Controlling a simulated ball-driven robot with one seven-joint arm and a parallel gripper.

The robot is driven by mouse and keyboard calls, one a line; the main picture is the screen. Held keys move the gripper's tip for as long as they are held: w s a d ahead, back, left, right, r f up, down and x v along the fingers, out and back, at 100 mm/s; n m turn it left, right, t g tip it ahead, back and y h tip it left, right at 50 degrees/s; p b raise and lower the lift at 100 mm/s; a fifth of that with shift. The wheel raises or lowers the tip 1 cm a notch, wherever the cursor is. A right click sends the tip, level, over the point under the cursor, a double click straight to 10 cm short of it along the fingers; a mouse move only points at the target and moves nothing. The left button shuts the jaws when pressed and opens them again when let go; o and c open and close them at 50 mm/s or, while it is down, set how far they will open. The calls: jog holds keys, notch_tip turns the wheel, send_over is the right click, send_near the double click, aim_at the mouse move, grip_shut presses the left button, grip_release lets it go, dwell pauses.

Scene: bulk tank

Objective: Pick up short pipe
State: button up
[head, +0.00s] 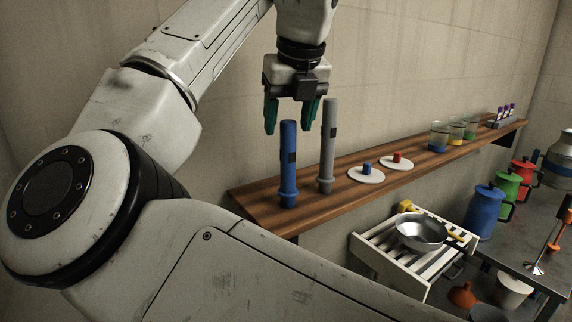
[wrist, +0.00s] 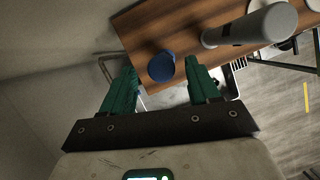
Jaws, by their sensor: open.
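Two pipes stand upright on the wooden shelf: a blue pipe (head: 288,165) and a grey pipe (head: 327,150). The blue one is the shorter in the head view. My gripper (head: 289,130) points down over the blue pipe, its green fingers open and apart on either side of its top. In the wrist view the blue pipe's round top (wrist: 161,68) shows between the fingertips of my gripper (wrist: 160,70), with nothing gripped. The grey pipe (wrist: 250,26) is just right of the right finger there. Whether a finger touches the blue pipe, I cannot tell.
The shelf (head: 258,202) runs along the wall. Right of the pipes are a white disc with a blue knob (head: 366,175), one with a red knob (head: 396,163), glass beakers (head: 438,136) and a tube rack (head: 503,118). A metal pan (head: 421,232) sits on a slatted rack below.

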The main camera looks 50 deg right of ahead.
aim_at(287, 141)
jog(key=shift+p+x, duration=0.6)
jog(key=shift+x, duration=2.15)
jog(key=shift+s+d, duration=0.1)
jog(key=shift+s, duration=0.1)
jog(key=shift+c, duration=0.2)
jog(key=c, duration=1)
